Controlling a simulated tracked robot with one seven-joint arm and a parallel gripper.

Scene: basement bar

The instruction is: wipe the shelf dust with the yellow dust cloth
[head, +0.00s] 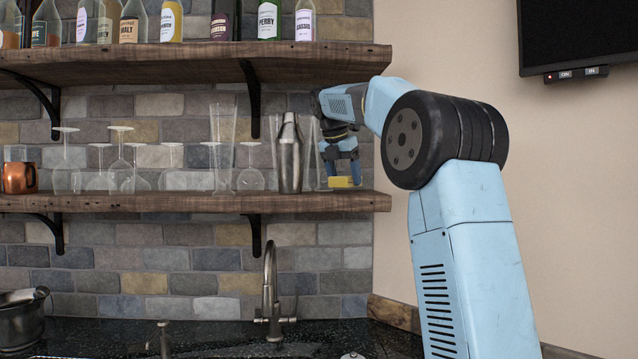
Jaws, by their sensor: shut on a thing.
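My gripper (341,170) is at the right end of the lower wooden shelf (200,202). It points down and is shut on the yellow dust cloth (341,183). The cloth is a small yellow block shape at the shelf's top surface, close to its right edge. It looks to be at or just above the wood; I cannot tell if it touches. I cannot make out any dust on the shelf from this low angle.
A metal shaker (289,158) and clear glasses stand just left of my gripper. More glasses and a copper mug (19,177) fill the shelf leftward. The upper shelf (190,63) with bottles hangs above. A faucet (270,290) and dark counter (200,335) lie below.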

